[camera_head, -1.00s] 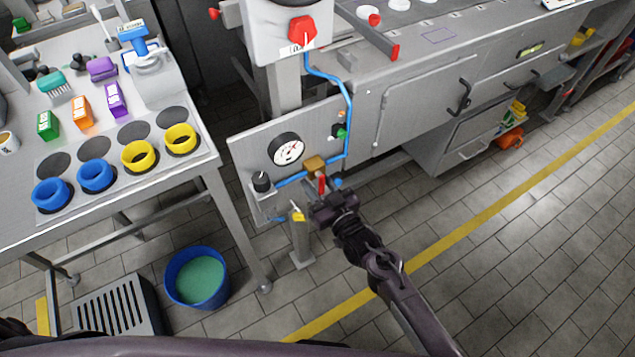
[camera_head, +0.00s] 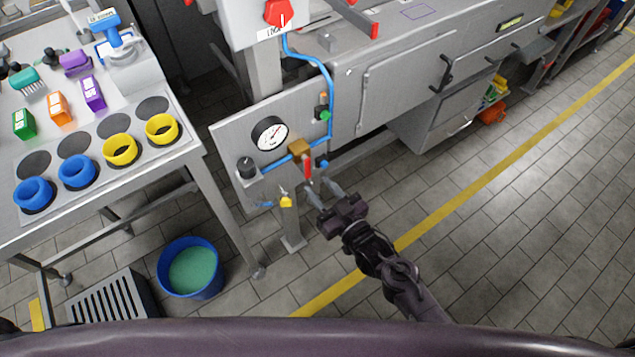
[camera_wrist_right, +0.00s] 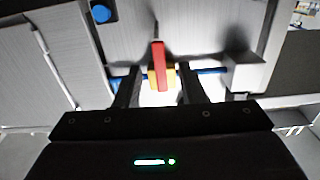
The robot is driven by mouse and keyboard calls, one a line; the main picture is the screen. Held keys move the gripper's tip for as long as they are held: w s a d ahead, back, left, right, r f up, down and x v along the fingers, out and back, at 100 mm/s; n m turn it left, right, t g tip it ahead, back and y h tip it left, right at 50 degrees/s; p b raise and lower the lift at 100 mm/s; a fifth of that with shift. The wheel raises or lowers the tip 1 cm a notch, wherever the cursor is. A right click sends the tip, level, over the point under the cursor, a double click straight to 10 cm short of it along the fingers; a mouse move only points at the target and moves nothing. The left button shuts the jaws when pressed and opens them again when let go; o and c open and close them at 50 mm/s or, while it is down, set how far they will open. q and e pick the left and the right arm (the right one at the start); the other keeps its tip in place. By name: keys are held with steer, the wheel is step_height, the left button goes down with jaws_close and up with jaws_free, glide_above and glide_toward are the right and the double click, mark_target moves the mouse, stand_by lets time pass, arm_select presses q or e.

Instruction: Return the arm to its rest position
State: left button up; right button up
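My right gripper (camera_head: 318,191) is open and empty, in front of and below the small panel, in the head view. Its two fingers point toward a red valve handle (camera_head: 307,168) hanging below a brass valve body (camera_head: 298,149). In the right wrist view, the open fingers (camera_wrist_right: 160,88) frame the red handle (camera_wrist_right: 158,66) from in front, with a gap between. The handle looks apart from both fingers. My left gripper is not in view.
The panel (camera_head: 228,140) carries a gauge (camera_head: 270,133), a black knob (camera_head: 247,167) and blue pipe. A yellow tag (camera_head: 286,202) hangs below. A table (camera_head: 198,150) with colored rings stands left, a blue bucket (camera_head: 190,268) on the floor. Floor right of my arm is clear.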

stand_by(0.4)
steer(key=shift+d+f, duration=0.1)
steer(key=shift+f, duration=0.25)
steer(key=s+d+f+m+g+h+p, duration=0.1)
steer(key=s+d+f+g+h, duration=0.3)
steer(key=f, duration=0.6)
steer(key=s+d+f+m+g+h+p, duration=0.1)
steer(key=s+d+f+h+p, duration=0.1)
steer(key=s+d+f, duration=0.65)
steer(key=s+d+f+m+g+h, duration=0.1)
steer(key=s+d+f+g, duration=0.2)
steer(key=s+f, duration=0.2)
steer(key=s+d+f+g+h+p, duration=0.1)
steer(key=s+d+f, duration=0.3)
steer(key=s, duration=0.7)
steer(key=s+d+f+m+g+h+p, duration=0.1)
steer(key=s+d+f+g+h, duration=0.1)
steer(key=s+f, duration=0.4)
steer(key=s+d+g, duration=0.1)
steer(key=s+g, duration=0.1)
steer(key=shift+s+d+f+m+g+h, duration=0.25)
steer(key=shift+s+f+m+g+h, duration=0.05)
steer(key=shift+s+f, duration=0.1)
